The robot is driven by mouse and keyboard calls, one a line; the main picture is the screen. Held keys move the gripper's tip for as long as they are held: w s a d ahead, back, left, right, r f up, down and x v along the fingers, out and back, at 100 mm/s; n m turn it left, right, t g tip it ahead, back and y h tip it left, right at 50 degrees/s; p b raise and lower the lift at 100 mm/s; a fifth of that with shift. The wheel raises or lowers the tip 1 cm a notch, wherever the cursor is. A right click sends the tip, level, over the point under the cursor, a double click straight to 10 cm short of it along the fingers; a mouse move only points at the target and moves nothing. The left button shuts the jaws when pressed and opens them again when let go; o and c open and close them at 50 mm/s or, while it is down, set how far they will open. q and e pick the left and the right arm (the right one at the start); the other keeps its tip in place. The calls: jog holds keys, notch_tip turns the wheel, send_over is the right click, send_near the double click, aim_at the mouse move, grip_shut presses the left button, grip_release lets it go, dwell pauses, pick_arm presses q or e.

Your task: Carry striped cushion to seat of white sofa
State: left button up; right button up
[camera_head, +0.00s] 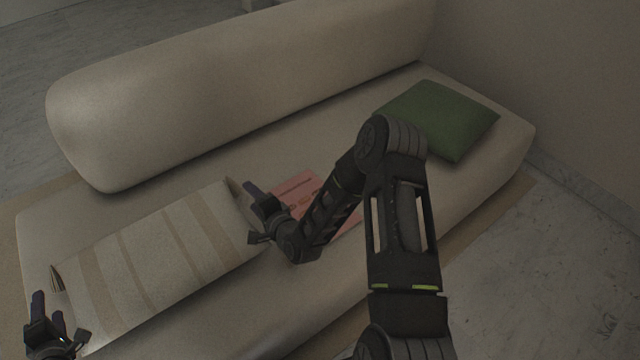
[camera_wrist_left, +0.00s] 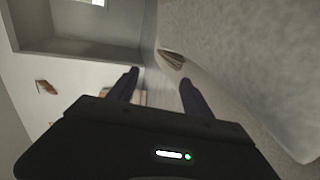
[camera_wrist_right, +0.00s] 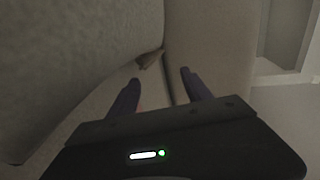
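The striped cushion (camera_head: 155,262), beige with tan stripes, lies at the left end of the seat of the white sofa (camera_head: 335,125). Its near edge is close to the seat's front. My left gripper (camera_head: 52,325) is open and empty beside the cushion's left end; the cushion's corner shows near its fingers in the left wrist view (camera_wrist_left: 172,60). My right gripper (camera_head: 255,215) is open and empty beside the cushion's right end; a cushion corner shows beyond its fingers in the right wrist view (camera_wrist_right: 149,58). Any contact between fingers and cushion cannot be told.
A green cushion (camera_head: 440,120) lies at the seat's right end. A pink printed item (camera_head: 297,187) lies on the seat behind my right forearm, partly hidden. The backrest (camera_head: 240,85) bounds the seat behind. Seat space between the cushions is mostly free.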

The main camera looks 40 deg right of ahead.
pick_arm(q)
jog(key=shift+d+f, duration=0.2)
jog(key=shift+d, duration=0.25)
jog(key=shift+d+f, duration=0.2)
jog(key=shift+d, duration=0.25)
pick_arm(e)
jog(key=shift+a+f, duration=0.4)
jog(key=shift+a, duration=0.45)
pick_arm(q)
jog(key=shift+a+r, duration=0.1)
jog(key=shift+r, duration=0.1)
pick_arm(e)
jog(key=shift+d+r, duration=0.1)
jog(key=shift+r, duration=0.1)
pick_arm(q)
jog(key=shift+a, duration=1.05)
pick_arm(e)
jog(key=shift+d, duration=1.05)
pick_arm(q)
jog(key=o, duration=0.5)
jog(key=shift+a, duration=0.15)
pick_arm(e)
jog(key=o, duration=0.5)
jog(key=shift+d, duration=0.2)
pick_arm(q)
jog(key=shift+s, duration=0.1)
jog(key=v, duration=1.2)
jog(key=shift+a, duration=0.1)
